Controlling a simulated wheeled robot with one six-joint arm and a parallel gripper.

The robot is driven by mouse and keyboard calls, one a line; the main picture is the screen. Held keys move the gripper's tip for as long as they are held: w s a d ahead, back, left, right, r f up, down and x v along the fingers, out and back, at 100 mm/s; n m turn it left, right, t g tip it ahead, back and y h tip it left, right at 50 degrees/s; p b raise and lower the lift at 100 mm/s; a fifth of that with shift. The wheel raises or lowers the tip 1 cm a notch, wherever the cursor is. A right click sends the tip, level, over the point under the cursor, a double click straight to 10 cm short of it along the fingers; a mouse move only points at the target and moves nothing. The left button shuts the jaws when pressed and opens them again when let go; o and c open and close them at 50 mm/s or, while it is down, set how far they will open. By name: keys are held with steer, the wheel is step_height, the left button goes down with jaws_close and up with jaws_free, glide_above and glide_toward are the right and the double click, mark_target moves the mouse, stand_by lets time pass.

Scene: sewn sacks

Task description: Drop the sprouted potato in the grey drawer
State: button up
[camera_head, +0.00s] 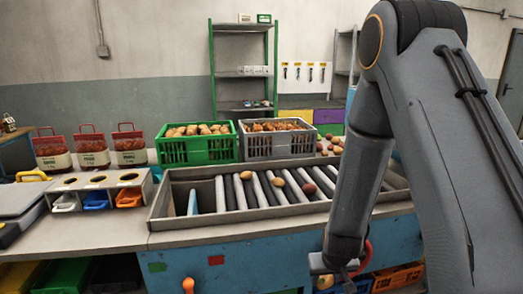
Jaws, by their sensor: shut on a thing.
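My gripper (343,274) is low at the front, in front of the blue bench. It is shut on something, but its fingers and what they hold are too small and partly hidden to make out. A small orange-tan patch shows just beside it. A tan potato (245,175), an orange-tan one (278,182) and a reddish one (309,188) lie apart on the rollers; I cannot make out sprouts on any. The pale grey drawer (65,203) is the left one in a low unit, beside a blue drawer (96,200) and an orange drawer (128,198).
The roller tray (178,222) fills the bench's middle. Behind it stand a green crate (185,152) and a grey crate (278,144) of potatoes. Red-topped sacks (92,150) stand behind the drawer unit. Bare bench top (95,235) lies in front of the drawers.

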steer(key=shift+s+f+m, duration=0.3)
steer(key=shift+s+f, duration=0.7)
steer(key=shift+s, duration=0.3)
